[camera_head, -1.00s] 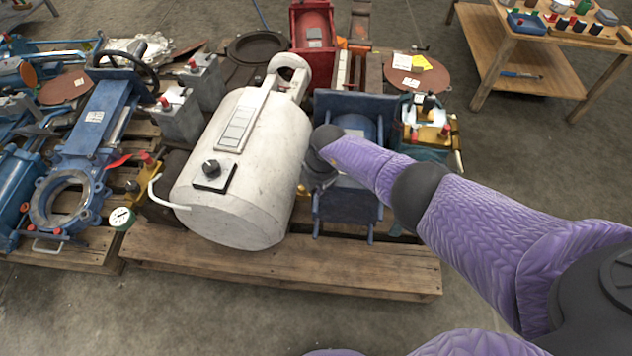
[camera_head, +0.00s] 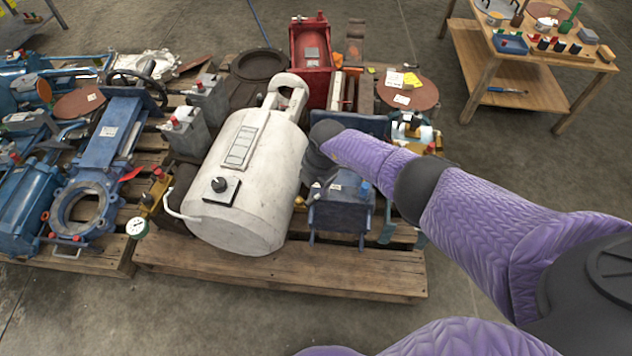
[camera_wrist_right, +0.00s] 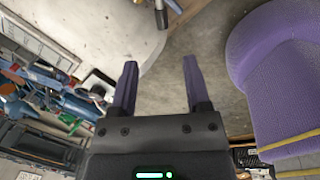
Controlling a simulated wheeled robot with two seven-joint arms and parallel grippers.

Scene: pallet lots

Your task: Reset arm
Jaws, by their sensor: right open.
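My right arm comes in from the right in the head view, with its dark wrist end between the white tank (camera_head: 250,180) and a blue machine (camera_head: 342,208). Its fingers are hard to make out there. In the right wrist view my right gripper (camera_wrist_right: 160,75) is open, with two purple fingers apart and nothing between them. The pale rounded surface of the tank shows just beyond the fingers at the upper left. I cannot tell whether the wrist touches the tank or the blue machine. My left gripper is not in view.
The wooden pallet (camera_head: 280,272) is crowded with machine parts, including a red one (camera_head: 311,65) and a rusty disc (camera_head: 408,92). Blue valve equipment (camera_head: 100,150) fills the left pallet. A wooden table (camera_head: 480,70) stands at the upper right. Floor is clear in front.

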